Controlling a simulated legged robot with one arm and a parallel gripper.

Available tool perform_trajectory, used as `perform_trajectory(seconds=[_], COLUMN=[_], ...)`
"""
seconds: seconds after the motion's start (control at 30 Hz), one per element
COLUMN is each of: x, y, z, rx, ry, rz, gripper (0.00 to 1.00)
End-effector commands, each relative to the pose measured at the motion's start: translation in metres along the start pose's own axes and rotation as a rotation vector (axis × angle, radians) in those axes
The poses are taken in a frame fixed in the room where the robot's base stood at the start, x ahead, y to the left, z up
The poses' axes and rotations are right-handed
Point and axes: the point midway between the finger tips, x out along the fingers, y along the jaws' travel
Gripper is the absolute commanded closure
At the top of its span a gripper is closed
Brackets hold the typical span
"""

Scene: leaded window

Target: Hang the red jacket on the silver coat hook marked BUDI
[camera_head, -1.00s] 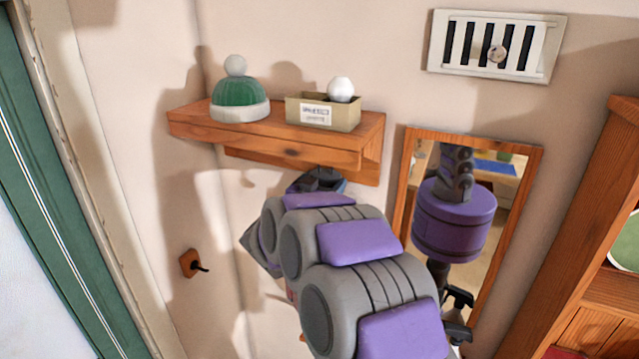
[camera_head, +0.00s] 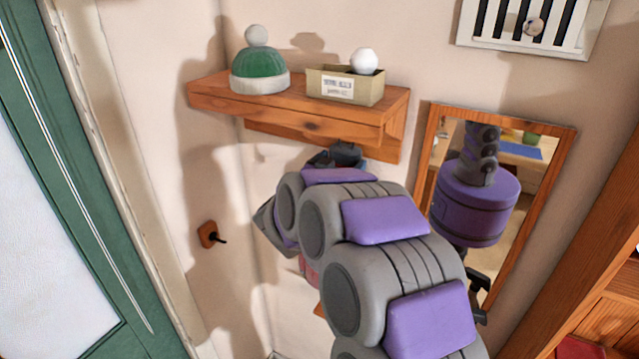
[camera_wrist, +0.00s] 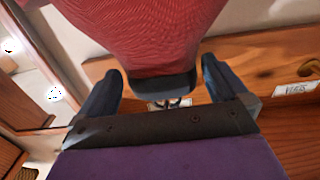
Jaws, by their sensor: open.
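The red jacket (camera_wrist: 145,35) fills the top middle of the wrist view, with a dark band along its lower edge. My gripper (camera_wrist: 160,68) is open, one finger on each side of this band, with gaps showing beside it. A small silver metal piece (camera_wrist: 178,102) shows just beyond the band, between the fingers. It looks like part of a hook, and a pale label by it is too covered to read. In the head view a bit of red (camera_head: 308,270) shows below my arm, which hides most of the jacket and the hook rail.
A wooden shelf (camera_head: 300,118) with a green hat (camera_head: 260,70) and a small box (camera_head: 345,88) is above my gripper. A mirror (camera_head: 560,170) hangs to the right. A wooden wall peg (camera_head: 209,235) and a green door (camera_head: 110,250) are at left.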

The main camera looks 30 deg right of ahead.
Motion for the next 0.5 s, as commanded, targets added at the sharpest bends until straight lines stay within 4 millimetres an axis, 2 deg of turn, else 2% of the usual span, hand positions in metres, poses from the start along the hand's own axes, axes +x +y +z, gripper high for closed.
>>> perform_trajectory(seconds=[0.3, 0.5], x=[-0.07, -0.108], y=[-0.003, -0.004], z=[0.002, 0.001], rx=[-0.001, 0.002], ry=[-0.001, 0.0], rz=[-0.007, -0.005], gripper=[0.0, 0.0])
